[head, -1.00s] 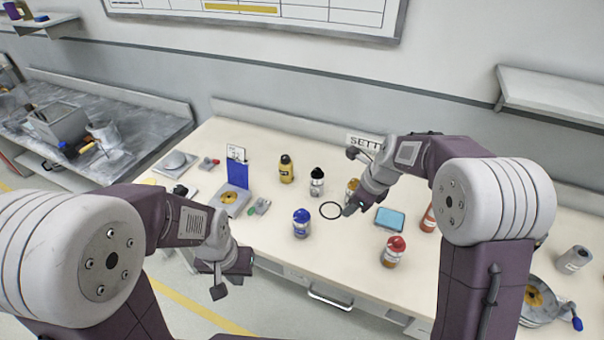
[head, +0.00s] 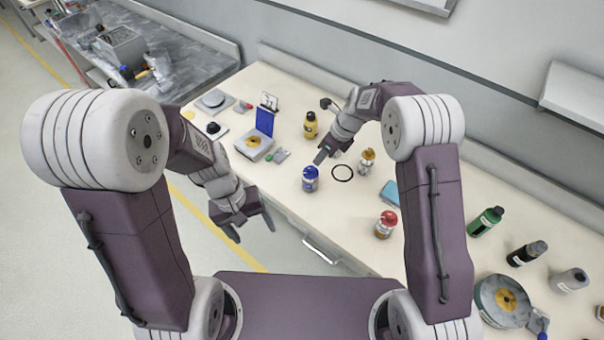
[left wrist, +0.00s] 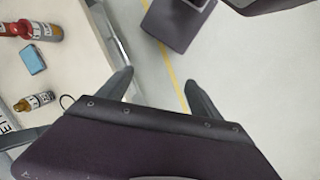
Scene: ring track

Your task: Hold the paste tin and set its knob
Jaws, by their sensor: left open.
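No label is readable, so I cannot tell which container is the paste tin. Candidates on the bench are a blue-capped jar (head: 311,179), a small gold-and-white container (head: 367,160), a red-capped jar (head: 386,224) and a yellow bottle (head: 311,125). My left gripper (head: 250,226) is open and empty, off the bench's front edge, above the floor; its spread fingers show in the left wrist view (left wrist: 158,90). My right gripper (head: 330,151) is low over the bench, behind the blue-capped jar and left of a black ring (head: 342,173). Its grasp is hidden; the black-topped container seen earlier is covered.
A blue panel (head: 265,121) stands on a grey device at the bench's left. A teal box (head: 390,193) lies near the red-capped jar. A round device (head: 502,300) and several bottles stand at right. The front strip of bench left of the red-capped jar is clear.

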